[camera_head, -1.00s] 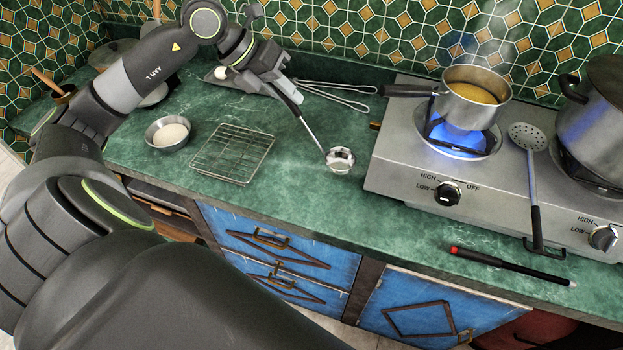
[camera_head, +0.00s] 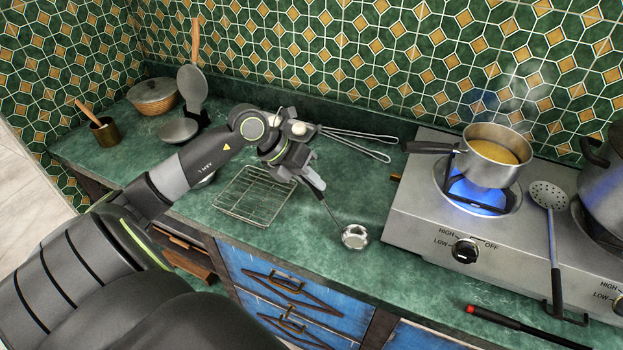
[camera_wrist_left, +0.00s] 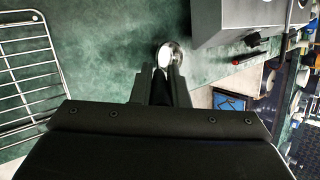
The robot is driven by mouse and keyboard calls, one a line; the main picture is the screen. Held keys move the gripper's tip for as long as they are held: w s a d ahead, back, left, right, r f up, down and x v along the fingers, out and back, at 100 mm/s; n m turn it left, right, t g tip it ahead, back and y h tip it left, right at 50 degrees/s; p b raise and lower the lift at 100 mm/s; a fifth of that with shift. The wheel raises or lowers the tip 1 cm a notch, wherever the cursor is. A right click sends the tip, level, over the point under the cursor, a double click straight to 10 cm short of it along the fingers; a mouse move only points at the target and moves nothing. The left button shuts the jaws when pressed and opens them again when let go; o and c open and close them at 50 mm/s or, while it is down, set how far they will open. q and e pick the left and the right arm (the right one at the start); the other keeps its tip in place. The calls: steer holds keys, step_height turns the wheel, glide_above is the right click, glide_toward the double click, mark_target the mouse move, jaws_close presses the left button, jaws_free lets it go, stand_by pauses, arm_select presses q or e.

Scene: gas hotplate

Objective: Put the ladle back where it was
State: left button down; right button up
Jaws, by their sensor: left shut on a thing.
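My left gripper (camera_head: 308,180) is shut on the dark handle of the ladle. The ladle's shiny round bowl (camera_head: 355,237) hangs forward and to the right of the gripper, over the green counter between the wire rack and the stove. I cannot tell whether the bowl touches the counter. In the left wrist view, the ladle bowl (camera_wrist_left: 168,54) shows just beyond the gripper fingers (camera_wrist_left: 163,85), with the handle between them. My right gripper is not in view.
A wire rack (camera_head: 256,196) lies left of the ladle, and a whisk (camera_head: 365,147) behind it. The gas stove (camera_head: 420,215) carries a pot (camera_head: 493,158) over a lit flame. A skimmer (camera_head: 551,240) lies on the stove. A red-tipped stick (camera_head: 515,325) lies in front.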

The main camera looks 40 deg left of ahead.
arm_select(q)
steer(key=shift+f, duration=0.2)
steer(key=c, duration=1.4)
jaws_free()
steer(key=shift+r, duration=0.15)
